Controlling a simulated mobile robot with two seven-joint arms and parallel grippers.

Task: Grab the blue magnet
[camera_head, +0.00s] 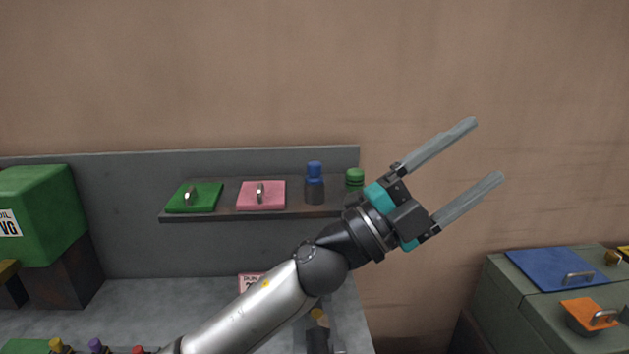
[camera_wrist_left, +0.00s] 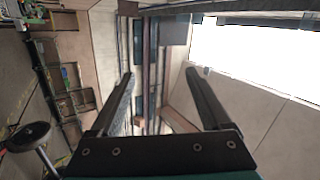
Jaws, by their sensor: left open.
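A dark cylinder with a blue top (camera_head: 314,183) stands upright on the wall shelf. A flat blue plate with a metal handle (camera_head: 553,268) lies on the grey-green cabinet at the right. I cannot tell for certain which of these blue things is the magnet. My left gripper (camera_head: 488,148) is open and empty, raised in front of the bare wall and pointing up and right. It appears to the right of the cylinder and above the blue plate in the picture. In the left wrist view its two fingers (camera_wrist_left: 160,76) are spread, with no blue magnet recognisable between them. My right gripper is not in view.
The shelf (camera_head: 250,214) also holds a green plate (camera_head: 194,197), a pink plate (camera_head: 262,195) and a green-topped cylinder (camera_head: 355,179), partly behind my arm. A green box (camera_head: 45,215) stands left. An orange handled piece (camera_head: 589,315) sits on the cabinet (camera_head: 520,300).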

